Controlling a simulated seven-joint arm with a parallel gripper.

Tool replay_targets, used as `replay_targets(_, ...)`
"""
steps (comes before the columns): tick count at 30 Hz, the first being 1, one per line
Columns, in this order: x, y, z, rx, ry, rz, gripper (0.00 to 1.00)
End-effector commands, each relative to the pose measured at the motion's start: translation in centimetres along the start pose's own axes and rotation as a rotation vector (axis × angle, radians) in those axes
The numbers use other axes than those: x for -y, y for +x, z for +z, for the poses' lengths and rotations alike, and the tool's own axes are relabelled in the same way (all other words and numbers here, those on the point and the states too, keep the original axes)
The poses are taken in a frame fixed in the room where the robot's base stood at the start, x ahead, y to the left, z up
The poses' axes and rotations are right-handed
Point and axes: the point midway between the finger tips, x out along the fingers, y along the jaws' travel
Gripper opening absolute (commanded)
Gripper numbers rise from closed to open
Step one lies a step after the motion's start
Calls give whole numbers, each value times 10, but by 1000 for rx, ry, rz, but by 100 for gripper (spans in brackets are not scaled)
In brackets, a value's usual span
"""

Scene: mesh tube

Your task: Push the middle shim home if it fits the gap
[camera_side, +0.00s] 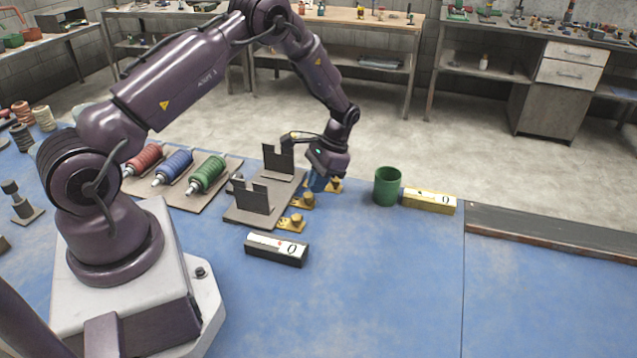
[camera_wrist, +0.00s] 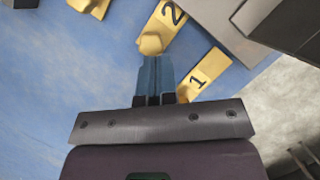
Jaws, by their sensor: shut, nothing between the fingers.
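Three brass shims with knobs lie in a row by the grey fixture. The middle shim (camera_wrist: 169,20), marked 2, has its knob just ahead of my fingertips in the wrist view; it also shows in the side view (camera_side: 303,202). Shim 1 (camera_wrist: 203,77) lies to its right, and a third shim (camera_wrist: 91,6) is cut off at the top left. My gripper (camera_wrist: 154,62) is shut and empty, its blue fingers close to the middle knob. I cannot tell whether they touch it. The fixture (camera_side: 238,215) carries two notched upright plates. The middle shim's gap is not clearly visible.
A green cup (camera_side: 387,187) and a yellow box with a dial (camera_side: 429,201) stand to the right. A black box with a dial (camera_side: 276,250) stands in front of the fixture. Red, blue and green spools (camera_side: 207,173) lie left. The blue table's front right is clear.

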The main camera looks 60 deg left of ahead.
Motion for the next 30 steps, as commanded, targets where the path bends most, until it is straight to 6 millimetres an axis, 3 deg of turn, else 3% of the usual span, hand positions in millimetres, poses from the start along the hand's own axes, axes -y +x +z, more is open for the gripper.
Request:
replay_targets(12, 0, -76, -1, -8, 0, -3, 0)
replay_targets(20, 1, -95, -2, -19, -29, -3, 0)
replay_targets(22, -3, -83, 4, 0, -49, 7, 0)
replay_targets(24, -8, -84, 15, -5, -72, 14, 0)
replay_targets(30, -35, -124, 56, -101, -113, 13, 0)
